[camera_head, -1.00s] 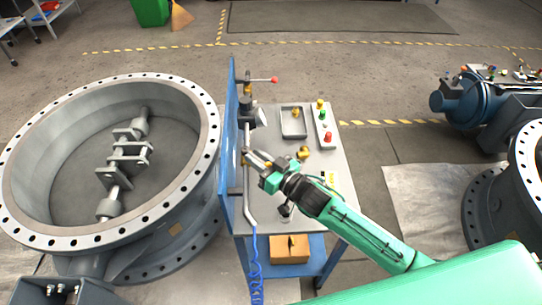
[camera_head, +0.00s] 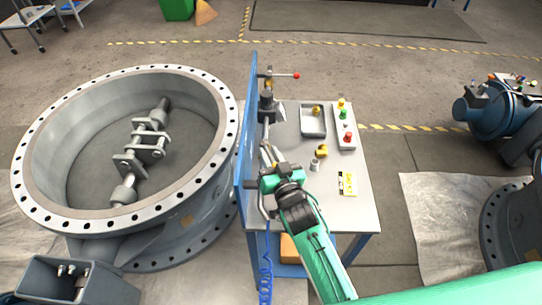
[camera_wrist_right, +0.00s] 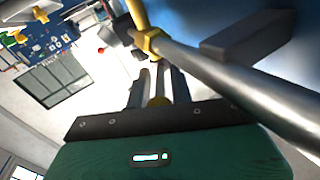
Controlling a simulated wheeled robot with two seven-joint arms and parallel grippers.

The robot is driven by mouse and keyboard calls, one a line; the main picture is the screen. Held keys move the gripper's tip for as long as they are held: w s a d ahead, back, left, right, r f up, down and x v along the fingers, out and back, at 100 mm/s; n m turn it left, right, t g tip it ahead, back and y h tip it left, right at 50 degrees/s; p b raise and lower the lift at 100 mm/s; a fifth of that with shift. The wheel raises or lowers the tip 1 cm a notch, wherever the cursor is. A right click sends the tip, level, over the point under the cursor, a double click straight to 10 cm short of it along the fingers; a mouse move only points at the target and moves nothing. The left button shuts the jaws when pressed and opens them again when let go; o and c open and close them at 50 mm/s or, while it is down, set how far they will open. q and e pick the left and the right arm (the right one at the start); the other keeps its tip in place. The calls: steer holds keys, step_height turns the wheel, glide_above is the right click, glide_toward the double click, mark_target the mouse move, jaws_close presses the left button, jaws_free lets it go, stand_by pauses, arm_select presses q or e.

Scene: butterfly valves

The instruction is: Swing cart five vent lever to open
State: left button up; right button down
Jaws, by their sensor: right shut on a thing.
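My right gripper (camera_head: 268,160) is at the pipework on the cart side of the blue upright panel (camera_head: 247,130). In the wrist view its two dark fingers (camera_wrist_right: 157,88) are shut on a small yellow piece (camera_wrist_right: 158,101), which looks like part of the vent lever. A yellow fitting (camera_wrist_right: 150,40) sits on a grey pipe (camera_wrist_right: 225,75) just beyond the fingertips. In the head view the fingers and pipe hide most of the lever, so its angle is hard to tell. A red-tipped handle (camera_head: 296,75) sticks out higher on the panel. My left gripper is not in view.
The grey cart top (camera_head: 333,215) carries a tray (camera_head: 313,120), a strip of coloured knobs (camera_head: 345,135), a brass fitting (camera_head: 322,151) and a yellow label (camera_head: 347,183). A large flanged valve (camera_head: 225,150) stands close left of the panel. A blue hose (camera_head: 265,270) hangs below.

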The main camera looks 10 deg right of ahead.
stand_by(0.5)
steer(key=c, duration=1.5)
jaws_free()
steer(key=shift+a, duration=0.1)
steer(key=b+v, duration=0.4)
steer(key=v, duration=0.9)
steer(key=shift+s, duration=0.45)
steer(key=shift+c, duration=0.2)
